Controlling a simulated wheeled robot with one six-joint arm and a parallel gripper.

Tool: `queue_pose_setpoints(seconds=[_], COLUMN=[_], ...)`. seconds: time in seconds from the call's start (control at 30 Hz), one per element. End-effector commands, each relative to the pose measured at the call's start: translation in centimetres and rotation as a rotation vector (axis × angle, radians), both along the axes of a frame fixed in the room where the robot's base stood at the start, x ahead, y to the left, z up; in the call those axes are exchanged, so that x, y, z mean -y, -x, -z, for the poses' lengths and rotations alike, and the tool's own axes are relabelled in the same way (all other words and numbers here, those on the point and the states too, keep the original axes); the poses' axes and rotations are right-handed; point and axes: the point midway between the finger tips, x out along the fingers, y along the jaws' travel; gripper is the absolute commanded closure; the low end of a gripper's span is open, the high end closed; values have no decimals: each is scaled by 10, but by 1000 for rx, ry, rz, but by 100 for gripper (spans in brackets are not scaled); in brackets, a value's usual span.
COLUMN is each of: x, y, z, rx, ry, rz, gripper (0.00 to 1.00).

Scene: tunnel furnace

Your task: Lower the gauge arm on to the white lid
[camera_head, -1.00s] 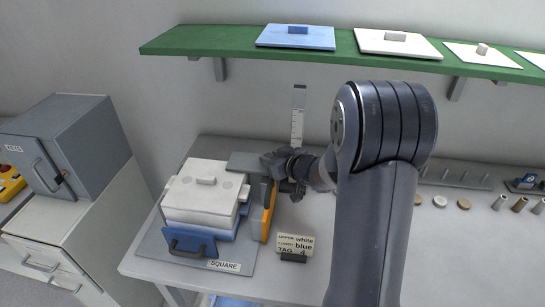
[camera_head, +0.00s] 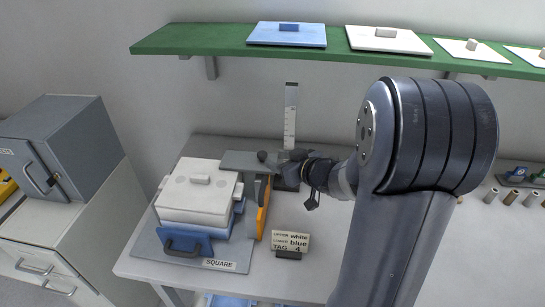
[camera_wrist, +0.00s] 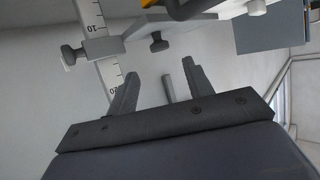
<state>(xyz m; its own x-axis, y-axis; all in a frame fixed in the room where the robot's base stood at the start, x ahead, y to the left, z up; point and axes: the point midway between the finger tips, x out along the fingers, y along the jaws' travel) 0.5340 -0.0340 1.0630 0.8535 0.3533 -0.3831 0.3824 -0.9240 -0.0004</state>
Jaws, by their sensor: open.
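The white lid (camera_head: 178,187) tops a square white box part stacked on a blue lower part (camera_head: 190,240). The grey gauge arm (camera_head: 245,161) reaches left from the upright scale (camera_head: 290,115) to the lid's back right edge. I cannot tell whether it touches the lid. In the wrist view the gauge arm (camera_wrist: 150,30) crosses the top, with knobs and the scale (camera_wrist: 93,20) beside it. My gripper (camera_head: 297,157) is right of the gauge arm's knob. In the wrist view my gripper (camera_wrist: 161,70) is open, a small grey peg showing between its fingers.
An orange-edged grey plate (camera_head: 263,210) stands right of the box. A green shelf (camera_head: 200,40) with lids runs above. A grey cabinet (camera_head: 70,140) is at left. The table front is clear.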

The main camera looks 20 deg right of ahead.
Motion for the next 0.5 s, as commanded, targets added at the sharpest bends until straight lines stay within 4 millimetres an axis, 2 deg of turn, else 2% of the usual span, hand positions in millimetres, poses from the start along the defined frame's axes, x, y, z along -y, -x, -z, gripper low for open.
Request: queue_pose_setpoints(seconds=[0.2, 0.5], x=[9, 9], y=[20, 22], z=[-9, -10], rx=[0, 0], ry=[0, 0], rz=[1, 0], gripper=[51, 51])
